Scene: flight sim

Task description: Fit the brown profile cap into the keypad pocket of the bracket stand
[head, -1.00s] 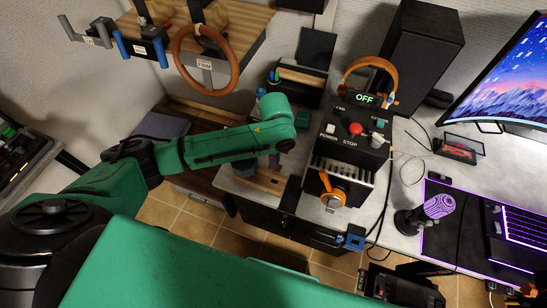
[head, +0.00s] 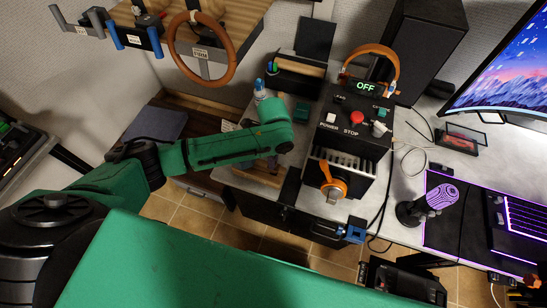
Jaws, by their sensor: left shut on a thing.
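My left arm reaches in from the left, and its green wrist end hangs over the left part of the desk. My left gripper (head: 271,166) points down under the wrist, mostly hidden by it. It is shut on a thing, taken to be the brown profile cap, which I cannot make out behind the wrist. A wooden piece (head: 258,181) lies on the desk just below the gripper. I cannot tell whether it belongs to the bracket stand, and I cannot make out the keypad pocket. My right gripper is not in view.
A black control box (head: 347,140) with an OFF display stands right of my wrist. A steering wheel (head: 201,50) is at upper left.

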